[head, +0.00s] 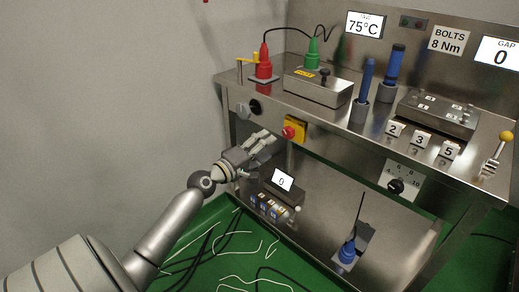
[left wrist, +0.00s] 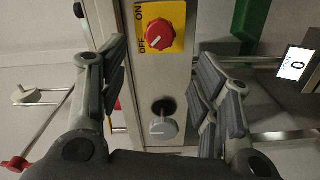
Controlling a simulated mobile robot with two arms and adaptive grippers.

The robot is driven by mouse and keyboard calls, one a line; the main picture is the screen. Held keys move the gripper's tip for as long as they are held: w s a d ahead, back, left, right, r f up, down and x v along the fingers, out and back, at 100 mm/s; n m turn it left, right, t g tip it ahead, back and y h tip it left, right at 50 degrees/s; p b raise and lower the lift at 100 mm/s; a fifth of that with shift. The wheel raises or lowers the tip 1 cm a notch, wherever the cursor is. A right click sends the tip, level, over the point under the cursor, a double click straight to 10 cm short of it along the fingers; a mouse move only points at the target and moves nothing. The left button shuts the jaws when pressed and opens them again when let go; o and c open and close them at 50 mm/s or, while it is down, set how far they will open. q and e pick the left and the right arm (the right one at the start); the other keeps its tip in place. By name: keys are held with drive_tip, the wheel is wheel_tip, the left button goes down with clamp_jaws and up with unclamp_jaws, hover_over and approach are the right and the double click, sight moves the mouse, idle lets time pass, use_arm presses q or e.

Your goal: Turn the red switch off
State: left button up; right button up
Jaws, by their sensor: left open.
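The red switch (head: 291,131) is a round knob on a yellow plate on the front edge of the steel bench. In the left wrist view the red switch (left wrist: 160,34) lies beyond the fingers, on its yellow plate with ON and OFF printed along one side. I cannot tell for sure which mark it points at. My left gripper (head: 264,141) is just left of and below the switch. It is open and empty, and its fingers (left wrist: 161,62) spread to both sides of the panel strip, apart from the switch. My right gripper is out of view.
A grey knob (left wrist: 163,127) sits near the switch. Black and white knobs (head: 248,107) are left of it on the bench front. A small display box (head: 283,180) stands below. Red and green plugs (head: 264,62) stand on the bench top. White and black cables lie on the green floor.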

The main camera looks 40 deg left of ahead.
use_arm(q)
drive_tip(key=shift+s, duration=0.7)
drive_tip(key=shift+a, duration=0.1)
